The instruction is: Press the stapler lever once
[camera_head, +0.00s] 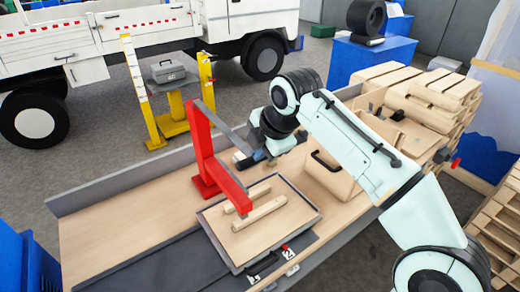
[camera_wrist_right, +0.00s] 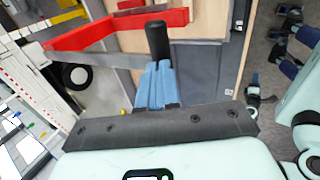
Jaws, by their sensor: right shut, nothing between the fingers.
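The red stapler (camera_head: 205,150) stands on the bench, its red arm reaching over a framed tray. Its grey lever (camera_head: 222,127) slopes from the top of the post down toward my right gripper (camera_head: 254,157). In the right wrist view, the red frame (camera_wrist_right: 120,30) crosses the top and the grey lever (camera_wrist_right: 95,60) runs toward the blue fingers (camera_wrist_right: 155,68). The fingers are shut and empty, beside a black handle (camera_wrist_right: 157,40). I cannot tell whether they touch it. My left gripper is not in view.
The grey-rimmed tray (camera_head: 212,238) holds two wooden bars (camera_head: 258,213). A wooden box with a black handle (camera_head: 327,160) stands right of the gripper. Stacked wood (camera_head: 435,100) lies at the bench's far right. The bench's left part (camera_head: 120,225) is clear.

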